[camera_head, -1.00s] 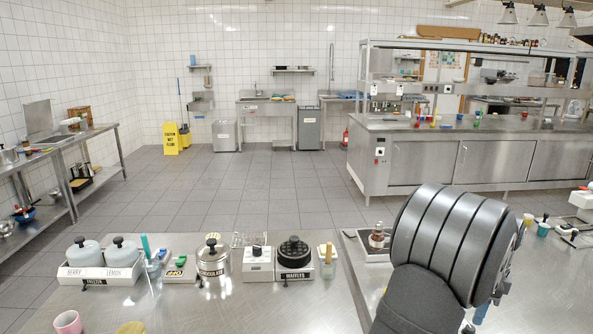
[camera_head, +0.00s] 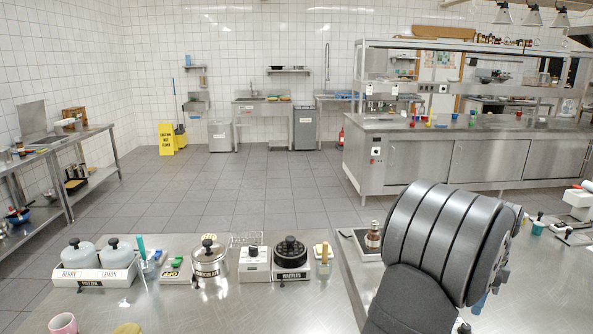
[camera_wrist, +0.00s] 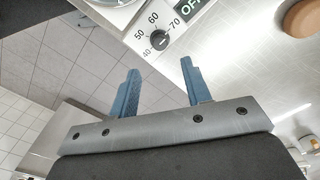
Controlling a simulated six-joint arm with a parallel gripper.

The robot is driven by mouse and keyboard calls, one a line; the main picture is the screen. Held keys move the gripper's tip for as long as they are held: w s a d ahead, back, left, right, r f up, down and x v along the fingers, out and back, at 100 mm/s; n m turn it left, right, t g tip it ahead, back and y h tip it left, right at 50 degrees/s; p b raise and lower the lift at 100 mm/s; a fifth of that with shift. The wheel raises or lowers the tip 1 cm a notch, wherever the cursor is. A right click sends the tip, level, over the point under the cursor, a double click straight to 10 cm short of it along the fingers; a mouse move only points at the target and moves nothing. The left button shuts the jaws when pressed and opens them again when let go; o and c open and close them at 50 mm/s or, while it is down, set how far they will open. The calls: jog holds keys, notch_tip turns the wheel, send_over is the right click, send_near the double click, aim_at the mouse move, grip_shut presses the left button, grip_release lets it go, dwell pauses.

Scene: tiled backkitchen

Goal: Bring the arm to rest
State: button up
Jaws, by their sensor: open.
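My arm shows at the lower right of the head view, with its large dark ribbed joint over the steel counter (camera_head: 350,285). In the wrist view my gripper (camera_wrist: 158,88) has two blue fingers spread apart with nothing between them. Beyond the fingertips is a white appliance with a black dial (camera_wrist: 159,38) marked 40 to 70 and a green OFF label (camera_wrist: 190,8). The fingers look apart from it. In the head view the fingers are mostly hidden behind my arm.
A pink cup (camera_head: 63,324) is at lower left.

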notch_tip(320, 180, down, 9)
jog(key=shift+r, duration=0.1)
jog(key=shift+n, duration=0.4)
jog(key=n, duration=0.3)
jog(key=shift+n, duration=0.4)
jog(key=n, duration=0.4)
jog(key=shift+n, duration=0.4)
jog(key=n, duration=0.4)
jog(key=shift+n, duration=0.4)
jog(key=n, duration=0.5)
